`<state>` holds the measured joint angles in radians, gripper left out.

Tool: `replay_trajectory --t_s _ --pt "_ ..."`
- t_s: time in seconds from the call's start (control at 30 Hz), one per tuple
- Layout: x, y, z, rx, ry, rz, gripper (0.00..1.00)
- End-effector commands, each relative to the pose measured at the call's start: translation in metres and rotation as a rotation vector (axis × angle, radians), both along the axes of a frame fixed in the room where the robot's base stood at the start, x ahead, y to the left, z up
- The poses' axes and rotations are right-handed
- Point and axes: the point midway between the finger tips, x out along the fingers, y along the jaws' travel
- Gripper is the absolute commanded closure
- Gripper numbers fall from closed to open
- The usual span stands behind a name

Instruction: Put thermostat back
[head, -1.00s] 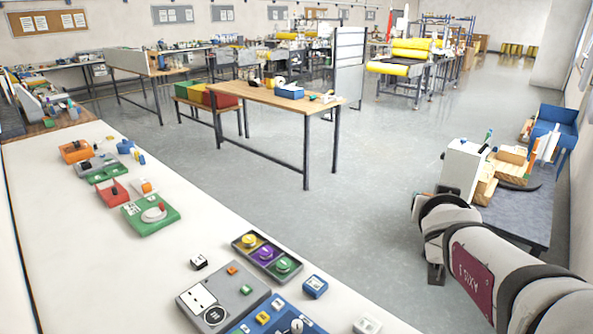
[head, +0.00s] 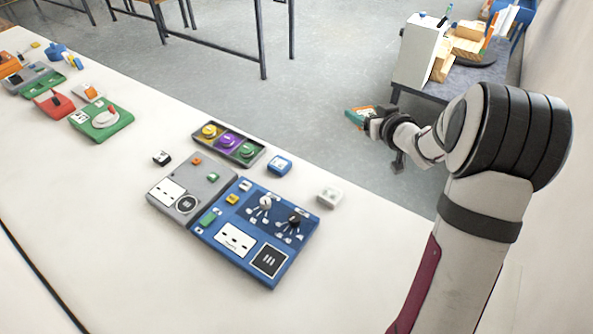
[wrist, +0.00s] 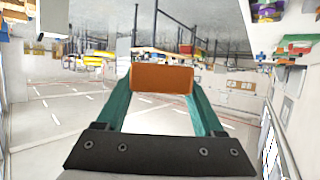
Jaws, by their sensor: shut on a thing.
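My gripper (head: 358,117) is at the end of my arm, past the bench's far edge and over the floor. Its teal fingers are shut on an orange block (wrist: 162,79), which sits between the tips in the wrist view. The block's front face is plain, so I cannot tell whether it is the thermostat. A green unit with a round white dial (head: 102,120) lies on the white bench (head: 120,230) at the left. A blue panel (head: 225,257) with dials and sockets lies mid-bench, touching or close beside a grey panel (head: 208,172).
A dark tray with yellow, purple and green round pieces (head: 228,143) lies behind the panels. A small blue block (head: 280,164) and a white block (head: 329,196) lie near the far edge. A white box (head: 417,50) stands on a side table. The front bench is clear.

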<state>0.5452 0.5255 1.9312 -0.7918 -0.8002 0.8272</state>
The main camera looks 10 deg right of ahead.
Motion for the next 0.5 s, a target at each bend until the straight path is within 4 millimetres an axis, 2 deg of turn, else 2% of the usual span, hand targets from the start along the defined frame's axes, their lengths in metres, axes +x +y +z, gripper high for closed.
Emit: replay_trajectory --t_s 0.03,0.1,0.2,0.3,0.37,0.5 --pt "-0.005 0.009 -0.022 0.006 0.006 0.060 1.00" --pt "-0.013 0.023 -0.047 0.005 0.005 0.152 1.00" --pt "-0.025 0.041 -0.074 0.004 0.001 0.257 1.00" --pt "-0.033 0.052 -0.087 0.001 -0.002 0.314 1.00" --pt "-0.031 0.061 -0.094 0.002 -0.002 0.330 1.00" --pt "-0.009 0.097 -0.119 0.001 -0.002 0.338 1.00"
